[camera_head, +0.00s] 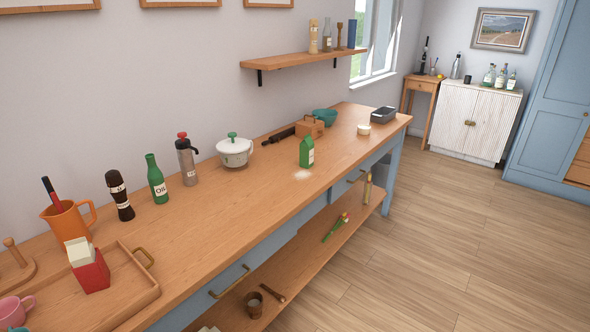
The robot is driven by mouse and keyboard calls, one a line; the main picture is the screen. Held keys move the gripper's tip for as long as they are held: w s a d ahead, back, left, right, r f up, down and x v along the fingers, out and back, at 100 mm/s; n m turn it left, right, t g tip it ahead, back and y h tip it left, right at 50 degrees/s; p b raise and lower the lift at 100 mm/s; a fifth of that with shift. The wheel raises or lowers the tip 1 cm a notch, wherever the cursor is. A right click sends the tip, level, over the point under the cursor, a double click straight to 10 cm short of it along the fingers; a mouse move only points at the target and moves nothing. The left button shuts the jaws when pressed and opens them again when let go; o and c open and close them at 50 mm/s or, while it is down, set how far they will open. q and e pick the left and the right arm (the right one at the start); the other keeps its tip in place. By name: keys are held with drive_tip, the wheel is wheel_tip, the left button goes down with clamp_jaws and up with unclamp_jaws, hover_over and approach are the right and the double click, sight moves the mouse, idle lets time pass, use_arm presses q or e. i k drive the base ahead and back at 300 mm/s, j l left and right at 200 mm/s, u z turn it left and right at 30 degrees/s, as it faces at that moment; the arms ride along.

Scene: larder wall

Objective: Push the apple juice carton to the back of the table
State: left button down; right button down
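A green carton (307,153) with a pale label stands upright on the long wooden table (225,215), right of the table's middle. It is probably the apple juice carton, but its label is too small to read. A bare strip of tabletop lies between it and the wall. A red carton (91,275) with a white top stands in a wooden tray at the near left end. Neither of my grippers is in view.
Behind the green carton are a wooden box (310,127), a dark rolling pin (279,135) and a teal bowl (325,116).

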sight(307, 146)
drive_tip(key=i+l+u, duration=0.1)
drive_tip(key=u, duration=0.25)
drive_tip(key=i+l+u, duration=0.15)
drive_tip(key=u, duration=0.25)
drive_tip(key=i+l+u, duration=0.1)
drive_tip(key=u, duration=0.25)
drive_tip(key=l, duration=0.1)
